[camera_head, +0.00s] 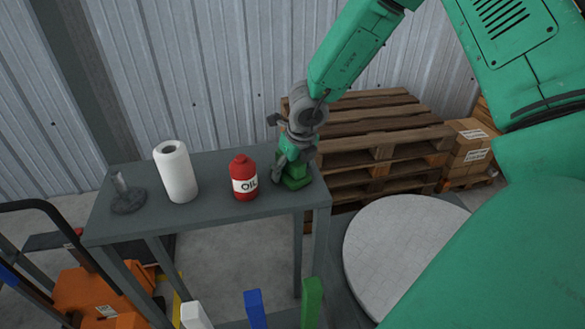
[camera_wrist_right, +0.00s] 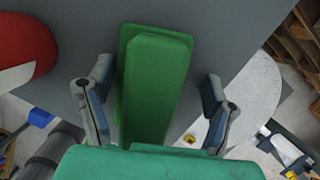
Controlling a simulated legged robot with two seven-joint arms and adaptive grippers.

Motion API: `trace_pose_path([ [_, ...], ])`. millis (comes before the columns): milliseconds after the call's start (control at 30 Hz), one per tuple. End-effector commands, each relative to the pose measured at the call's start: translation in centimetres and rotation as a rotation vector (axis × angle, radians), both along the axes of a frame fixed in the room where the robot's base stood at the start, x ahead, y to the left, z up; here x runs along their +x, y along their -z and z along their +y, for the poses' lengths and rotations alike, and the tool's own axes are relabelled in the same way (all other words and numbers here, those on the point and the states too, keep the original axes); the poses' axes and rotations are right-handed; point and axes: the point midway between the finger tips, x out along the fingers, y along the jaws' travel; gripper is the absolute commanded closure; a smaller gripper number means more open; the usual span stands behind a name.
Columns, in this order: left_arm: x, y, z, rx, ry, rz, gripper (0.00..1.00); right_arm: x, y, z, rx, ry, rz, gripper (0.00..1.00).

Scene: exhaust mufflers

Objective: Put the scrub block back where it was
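The green scrub block (camera_head: 296,183) sits on the right end of the grey table, right of the red oil can. My right gripper (camera_head: 289,165) is over it, pointing down. In the right wrist view the scrub block (camera_wrist_right: 156,85) lies between the two spread fingers of my right gripper (camera_wrist_right: 158,82). There is a clear gap at the right finger and a narrower one at the left finger. The gripper is open and holds nothing. My left gripper is not in view.
The red oil can (camera_head: 244,178), white paper roll (camera_head: 176,172) and a dark stand (camera_head: 127,195) are on the grey table (camera_head: 215,204). Wooden pallets (camera_head: 370,140) and cartons (camera_head: 468,148) are behind at the right. A round pale top (camera_head: 400,245) is beside the table.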

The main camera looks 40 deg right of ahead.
Motion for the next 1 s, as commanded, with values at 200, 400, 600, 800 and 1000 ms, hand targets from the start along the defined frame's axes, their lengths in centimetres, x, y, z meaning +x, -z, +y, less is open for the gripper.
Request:
trace_pose_path([
  [200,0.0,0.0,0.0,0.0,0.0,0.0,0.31,-0.2,0.2,0.0,0.008,-0.001,0.002,0.29],
  [400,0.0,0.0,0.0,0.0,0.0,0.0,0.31,-0.2,0.2,0.1,0.009,-0.001,0.002,0.29],
  [600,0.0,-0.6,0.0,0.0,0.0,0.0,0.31,-0.2,-0.8,0.0,0.008,-0.001,0.0,0.29],
  [800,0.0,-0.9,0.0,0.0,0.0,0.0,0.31,-1.3,-4.8,0.2,0.011,0.0,-0.006,0.29],
  [1000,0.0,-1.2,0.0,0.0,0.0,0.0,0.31,-2.4,-8.9,0.4,0.011,0.0,-0.006,0.29],
])
